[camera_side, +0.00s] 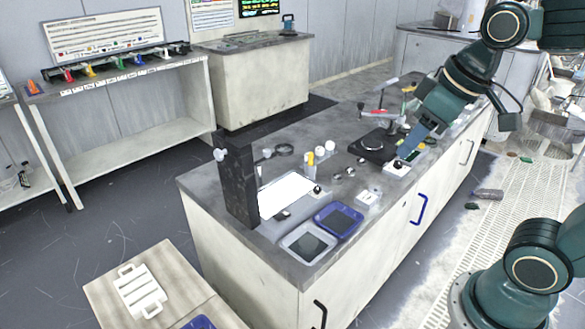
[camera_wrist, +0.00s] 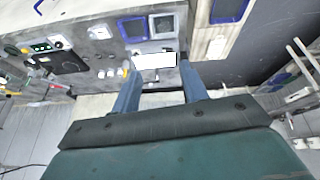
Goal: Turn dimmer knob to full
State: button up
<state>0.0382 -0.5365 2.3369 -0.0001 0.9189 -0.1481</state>
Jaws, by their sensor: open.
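A small white box with a dark round knob on top (camera_side: 397,167) sits on the bench in the side view, likely the dimmer; its dial marking is too small to read. A similar white box with a round top (camera_wrist: 60,42) shows at the upper left in the wrist view. My gripper (camera_side: 408,150) appears just behind and to the right of the box in the side view; its height above the bench is hard to tell. In the wrist view my gripper's blue fingers (camera_wrist: 159,68) are spread apart with nothing held between them.
A black-based instrument (camera_side: 373,146) stands beside the knob box. A white lit panel (camera_side: 286,194), a blue tray (camera_side: 338,220) and a grey tray (camera_side: 307,243) lie nearer the bench end. A dark upright post (camera_side: 238,187) rises there. Small bottles (camera_side: 320,152) stand mid-bench.

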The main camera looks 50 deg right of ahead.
jog(key=w+d+n+g, duration=0.1)
jog(key=w+d+n, duration=0.1)
jog(key=w, duration=0.7)
jog(key=n+g, duration=0.4)
jog(key=n, duration=0.2)
send_over(317, 188)
notch_tip(317, 188, down, 20)
jog(key=shift+d, duration=0.1)
jog(key=shift+f, duration=6.8)
jog(key=shift+c, duration=0.4)
